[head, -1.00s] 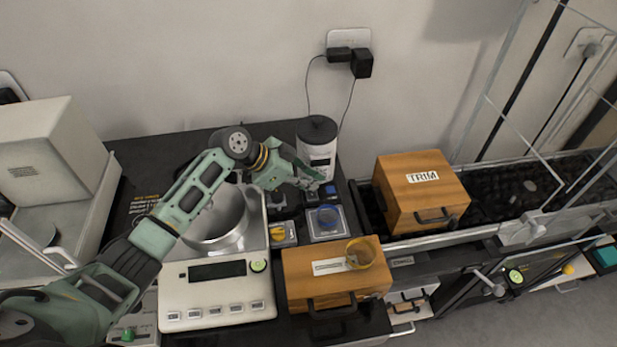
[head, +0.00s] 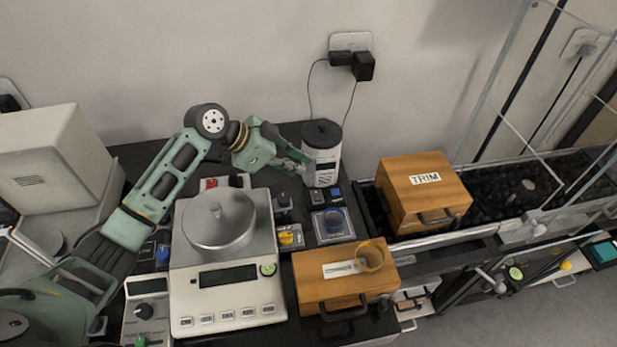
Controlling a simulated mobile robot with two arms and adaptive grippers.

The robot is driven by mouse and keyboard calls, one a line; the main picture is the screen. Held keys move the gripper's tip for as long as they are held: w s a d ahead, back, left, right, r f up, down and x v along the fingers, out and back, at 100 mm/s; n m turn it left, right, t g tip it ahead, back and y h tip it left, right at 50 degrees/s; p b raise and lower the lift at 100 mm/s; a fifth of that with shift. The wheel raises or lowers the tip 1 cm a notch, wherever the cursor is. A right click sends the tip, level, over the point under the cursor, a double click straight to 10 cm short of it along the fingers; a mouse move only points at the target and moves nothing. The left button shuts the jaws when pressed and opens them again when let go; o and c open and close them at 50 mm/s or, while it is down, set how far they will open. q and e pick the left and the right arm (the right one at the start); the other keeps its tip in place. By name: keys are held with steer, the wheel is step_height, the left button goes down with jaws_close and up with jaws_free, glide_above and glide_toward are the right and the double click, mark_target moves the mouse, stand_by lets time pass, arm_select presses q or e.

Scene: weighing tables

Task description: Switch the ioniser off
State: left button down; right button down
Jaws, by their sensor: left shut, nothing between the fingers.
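A white cylinder with a black top (head: 321,134) stands at the back of the black table, and a cord runs from behind it to the wall plugs. I take it to be the ioniser, but its label is too small to read. My left gripper (head: 307,165) is shut and empty, with its fingertips at the left side of the cylinder. I cannot tell whether they touch it. Small blue-topped blocks (head: 334,193) stand just in front of the cylinder. No switch position can be made out. My right gripper is not in view.
A balance (head: 227,300) with a metal pan (head: 219,222) stands in front of my left arm. The TRIM box (head: 425,200) stands right.

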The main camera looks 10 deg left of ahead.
arm_select(q)
steer(key=v, duration=0.3)
steer(key=shift+w+a+r+b, duration=0.2)
steer(key=shift+r+b, duration=0.1)
steer(key=shift+r, duration=0.1)
steer(key=shift+s, duration=0.1)
